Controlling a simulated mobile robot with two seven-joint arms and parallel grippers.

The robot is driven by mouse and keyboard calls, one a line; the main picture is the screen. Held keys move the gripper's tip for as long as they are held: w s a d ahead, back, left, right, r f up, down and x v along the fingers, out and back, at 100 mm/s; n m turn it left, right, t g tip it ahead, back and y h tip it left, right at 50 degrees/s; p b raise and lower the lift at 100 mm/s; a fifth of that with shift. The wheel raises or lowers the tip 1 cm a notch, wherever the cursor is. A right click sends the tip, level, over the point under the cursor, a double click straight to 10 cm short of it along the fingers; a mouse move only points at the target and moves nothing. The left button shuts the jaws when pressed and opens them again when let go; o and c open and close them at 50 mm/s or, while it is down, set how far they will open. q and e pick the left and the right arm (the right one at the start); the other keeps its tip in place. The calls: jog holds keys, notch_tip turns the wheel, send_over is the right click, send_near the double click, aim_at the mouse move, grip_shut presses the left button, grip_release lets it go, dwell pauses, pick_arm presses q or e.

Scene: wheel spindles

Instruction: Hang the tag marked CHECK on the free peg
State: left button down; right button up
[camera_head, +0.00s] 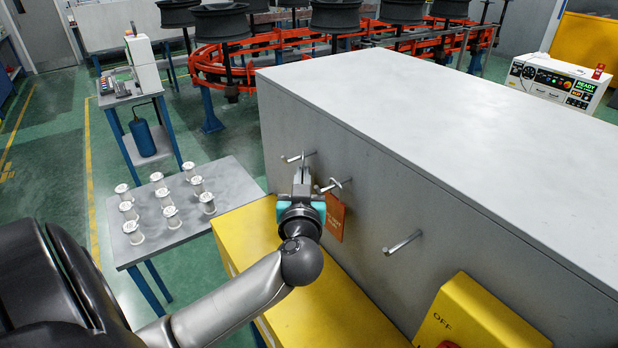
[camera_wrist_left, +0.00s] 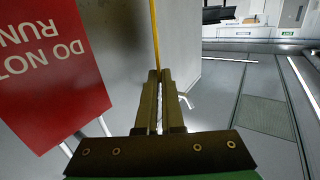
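My left gripper (camera_head: 302,172) is at the grey cabinet's side, close to the far peg (camera_head: 292,158). In the left wrist view its fingers (camera_wrist_left: 160,98) are nearly together on a thin yellow tag (camera_wrist_left: 155,38), seen edge-on. Its marking cannot be read, and in the head view I cannot make it out. A red tag (camera_head: 335,217) hangs from the middle peg (camera_head: 330,187); in the left wrist view it reads DO NOT RUN (camera_wrist_left: 50,70). The near peg (camera_head: 402,243) is bare. The far peg shows no tag; its tip is right of the fingers (camera_wrist_left: 186,101). My right gripper is out of view.
The grey cabinet (camera_head: 450,120) stands above a yellow ledge (camera_head: 320,310). A yellow box marked OFF (camera_head: 480,318) sits at the lower right. A small table (camera_head: 230,180) with several white-topped spindles stands at the left.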

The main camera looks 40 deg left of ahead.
aim_at(286, 162)
pick_arm(q)
jog(key=shift+t, duration=0.3)
jog(key=s+r, duration=0.1)
jog(key=s+a+r+b, duration=0.1)
jog(key=r, duration=0.1)
jog(key=shift+s+a, duration=0.1)
jog(key=shift+s, duration=0.3)
jog(key=shift+s+b, duration=0.3)
jog(key=shift+b, duration=0.15)
jog(key=s+a+p, duration=0.2)
jog(key=s, duration=0.7)
jog(key=shift+s+a+f, duration=0.2)
jog(key=shift+s+a, duration=0.1)
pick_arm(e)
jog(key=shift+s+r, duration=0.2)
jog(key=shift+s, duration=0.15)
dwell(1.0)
